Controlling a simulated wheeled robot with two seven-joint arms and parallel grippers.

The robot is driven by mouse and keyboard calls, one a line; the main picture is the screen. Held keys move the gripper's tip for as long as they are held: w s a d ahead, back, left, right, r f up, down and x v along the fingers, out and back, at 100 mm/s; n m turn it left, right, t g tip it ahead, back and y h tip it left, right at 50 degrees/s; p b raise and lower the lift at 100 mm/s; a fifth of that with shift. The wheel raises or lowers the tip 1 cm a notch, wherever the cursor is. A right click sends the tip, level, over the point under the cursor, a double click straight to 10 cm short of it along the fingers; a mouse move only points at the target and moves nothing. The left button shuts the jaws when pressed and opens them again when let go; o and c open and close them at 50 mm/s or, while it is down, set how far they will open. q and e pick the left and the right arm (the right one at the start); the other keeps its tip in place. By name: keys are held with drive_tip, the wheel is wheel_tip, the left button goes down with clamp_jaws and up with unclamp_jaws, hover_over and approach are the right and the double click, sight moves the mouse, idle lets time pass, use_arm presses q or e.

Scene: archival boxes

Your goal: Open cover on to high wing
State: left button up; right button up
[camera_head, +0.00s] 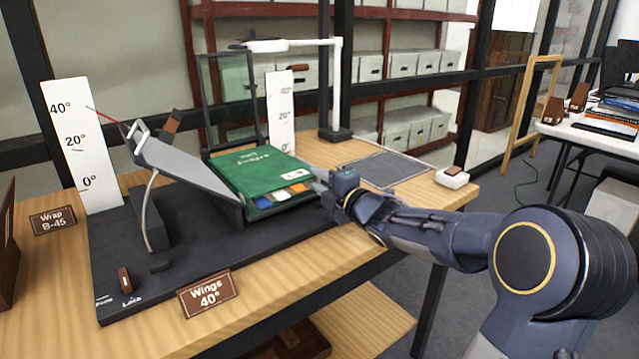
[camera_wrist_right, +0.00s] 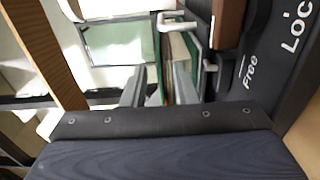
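A green book or folder (camera_head: 252,171) lies closed on the dark cradle (camera_head: 200,285), with colored labels along its front edge. The cradle's left wing (camera_head: 186,165) is a grey panel raised at a slant beside the book. My right gripper (camera_head: 326,186) is at the book's right front corner, its fingertips partly hidden. In the right wrist view its two fingers (camera_wrist_right: 160,88) stand apart, with the book's green and pale edges (camera_wrist_right: 180,52) just beyond and between them. Contact is unclear. My left gripper is not in view.
White angle scales stand at left (camera_head: 82,145) and back (camera_head: 280,110). A "Wings 40°" sign (camera_head: 208,294) and a small brown lever (camera_head: 124,280) by "Lock" are in front. A dark-framed clear panel (camera_head: 228,95) stands behind the book. A grey mat (camera_head: 388,168) lies right.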

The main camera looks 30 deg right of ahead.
drive_tip(key=shift+w, duration=0.15)
clamp_jaws()
idle(1.4)
